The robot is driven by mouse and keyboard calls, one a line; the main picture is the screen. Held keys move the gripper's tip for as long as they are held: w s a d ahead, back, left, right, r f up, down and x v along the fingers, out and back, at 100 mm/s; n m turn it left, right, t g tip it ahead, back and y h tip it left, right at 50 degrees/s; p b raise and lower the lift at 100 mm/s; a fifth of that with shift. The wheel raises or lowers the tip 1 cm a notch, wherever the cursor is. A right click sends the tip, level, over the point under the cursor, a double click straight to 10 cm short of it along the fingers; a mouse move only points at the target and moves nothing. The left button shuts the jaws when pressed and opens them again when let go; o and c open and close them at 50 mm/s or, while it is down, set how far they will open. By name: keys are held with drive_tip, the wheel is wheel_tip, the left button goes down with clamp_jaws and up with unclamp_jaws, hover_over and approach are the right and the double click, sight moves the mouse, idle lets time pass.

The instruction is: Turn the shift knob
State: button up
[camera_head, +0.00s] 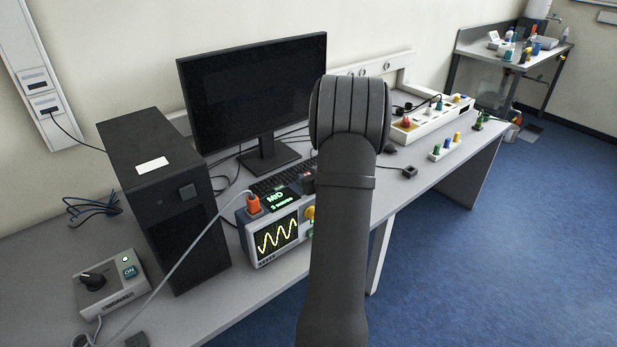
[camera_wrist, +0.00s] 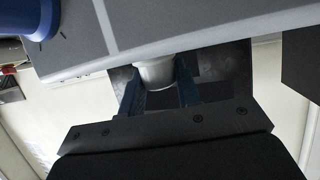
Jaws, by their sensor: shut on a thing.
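In the wrist view, my gripper (camera_wrist: 160,90) has its two dark blue fingers on either side of a pale, short round knob (camera_wrist: 155,73) and is shut on it. The knob sticks out from a grey panel (camera_wrist: 220,30). No marking on it is readable, so I cannot tell from a label whether it is the shift knob. In the head view, my arm hides the gripper and the held knob. An oscilloscope (camera_head: 250,240) with a yellow wave on its screen stands left of my arm. A yellow knob (camera_head: 310,212) on it is partly covered by my arm.
A larger blue round part (camera_wrist: 35,18) sits at the upper left of the wrist view. A black computer tower (camera_head: 160,200), a monitor (camera_head: 250,85) and a control box (camera_head: 110,283) with a black knob stand on the desk.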

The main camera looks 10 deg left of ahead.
drive_tip(key=shift+r, duration=0.1)
idle(0.3)
drive_tip(key=o, duration=1)
drive_tip(key=shift+c, duration=0.2)
drive_tip(key=v, duration=1.7)
drive_tip(key=shift+d, duration=0.3)
drive_tip(key=shift+a, duration=0.1)
drive_tip(key=x, duration=1.7)
drive_tip(key=shift+a, duration=0.2)
drive_tip(key=shift+s, duration=0.1)
